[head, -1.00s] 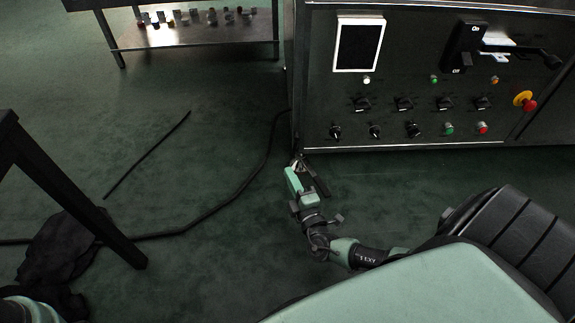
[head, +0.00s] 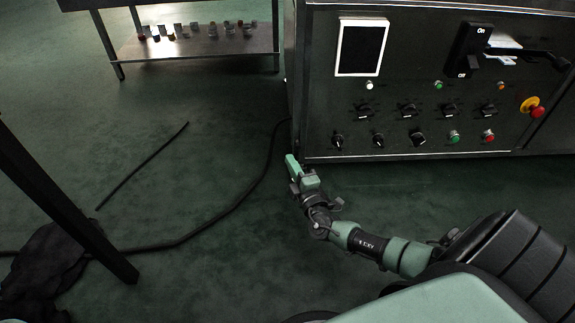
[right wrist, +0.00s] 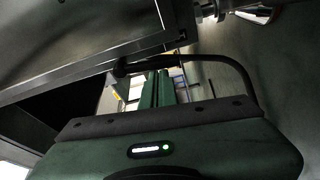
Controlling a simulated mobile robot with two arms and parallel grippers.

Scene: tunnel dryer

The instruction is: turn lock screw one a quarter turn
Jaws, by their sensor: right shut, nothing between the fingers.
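I cannot make out lock screw one in either view. My right gripper (head: 293,160) is at the lower left corner of the dark control cabinet (head: 322,120), low near the floor. Its fingertips are hard to see there against the cabinet's edge. In the right wrist view the green fingers (right wrist: 158,88) are together and empty, below a dark curved bar or hose. A grey metal edge (right wrist: 95,68) runs across that view close to the gripper. My left gripper is not in view.
The cabinet front carries a screen (head: 361,48), an On/Off switch (head: 468,50), several knobs and buttons, and a red emergency stop (head: 536,111). A black cable (head: 230,205) lies on the floor. A table leg (head: 65,205) and dark cloth (head: 45,265) are at left. A shelf (head: 200,45) stands behind.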

